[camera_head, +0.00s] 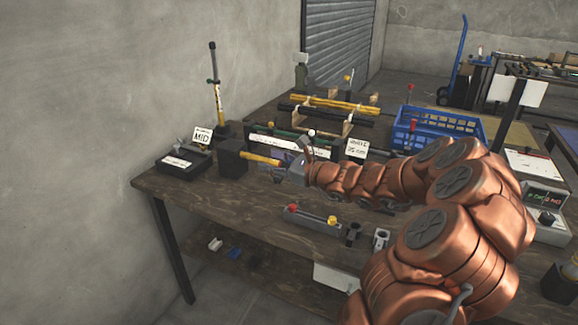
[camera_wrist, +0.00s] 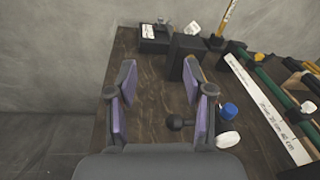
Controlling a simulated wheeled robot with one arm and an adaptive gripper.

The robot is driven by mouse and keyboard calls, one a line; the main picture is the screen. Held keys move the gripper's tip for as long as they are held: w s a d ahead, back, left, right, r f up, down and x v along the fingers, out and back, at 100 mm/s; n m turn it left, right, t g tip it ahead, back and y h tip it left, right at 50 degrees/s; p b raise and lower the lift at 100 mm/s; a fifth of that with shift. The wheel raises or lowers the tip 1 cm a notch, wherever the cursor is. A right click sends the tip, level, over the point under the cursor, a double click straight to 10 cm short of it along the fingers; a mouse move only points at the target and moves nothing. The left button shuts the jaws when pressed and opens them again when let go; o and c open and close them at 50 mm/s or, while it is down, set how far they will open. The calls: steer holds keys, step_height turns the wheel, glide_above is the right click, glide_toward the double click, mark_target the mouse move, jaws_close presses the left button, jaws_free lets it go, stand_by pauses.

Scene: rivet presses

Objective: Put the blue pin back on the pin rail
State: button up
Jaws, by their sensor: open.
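In the wrist view a blue rounded cap (camera_wrist: 229,109), which looks like the blue pin's head, shows just right of my right finger; its lower part is hidden. I cannot make it out on the tabletop in the head view. A grey rail (camera_head: 312,219) with a red knob (camera_head: 293,208) and a yellow knob (camera_head: 332,220) lies near the table's front edge; it looks like the pin rail. My gripper (camera_head: 280,165) is open above the table, behind and left of that rail. In the wrist view its purple-padded fingers (camera_wrist: 160,105) are wide apart with nothing held.
A white knob (camera_wrist: 228,139) and a black ball (camera_wrist: 180,123) are close to my fingers. A black block (camera_head: 232,157) stands left of the gripper, beside the MID box (camera_head: 184,163). A blue crate (camera_head: 437,127) and a rack of bars stand behind. Bare wood lies at the front left.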

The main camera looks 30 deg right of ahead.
mark_target(289, 163)
steer(key=d+f+m+t+h, duration=0.1)
steer(key=d+f+m+h, duration=0.4)
steer(key=d, duration=0.6)
steer(key=shift+m, duration=0.3)
steer(key=shift+w+a+f+p, duration=0.1)
steer(key=shift+w+a, duration=0.1)
steer(key=shift+w, duration=1)
steer(key=shift+w+a+f+p, duration=0.1)
steer(key=shift+w+a+p, duration=0.1)
steer(key=shift+w, duration=1)
steer(key=shift+w+a+p, duration=0.1)
steer(key=shift+w+a, duration=0.1)
steer(key=shift+w, duration=1)
steer(key=shift+y, duration=0.4)
steer(key=c, duration=0.9)
steer(key=shift+c, duration=0.2)
